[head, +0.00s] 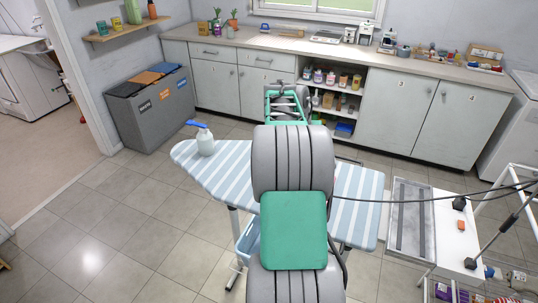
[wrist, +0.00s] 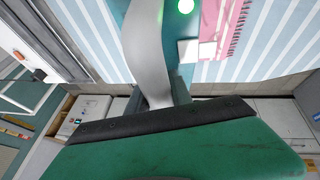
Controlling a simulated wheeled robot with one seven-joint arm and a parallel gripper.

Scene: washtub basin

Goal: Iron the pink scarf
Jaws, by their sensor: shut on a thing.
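The pink scarf (wrist: 228,28) lies on the striped ironing board (wrist: 275,45), at the upper right of the wrist view, its fringed edge facing right. In the head view my arm hides the scarf. My gripper (wrist: 160,98) is shut on a grey and teal thing, which looks like the iron (wrist: 178,48), with a lit green light at its top. The iron is over the board beside the scarf; whether it touches the cloth cannot be told. The ironing board (head: 225,170) runs under my arm in the head view.
A spray bottle (head: 204,142) with a blue top stands on the board's left end. A black cord (head: 400,200) runs right from behind my arm, over a metal tray (head: 399,218). A sorting bin (head: 150,108) and cabinets (head: 400,115) stand behind.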

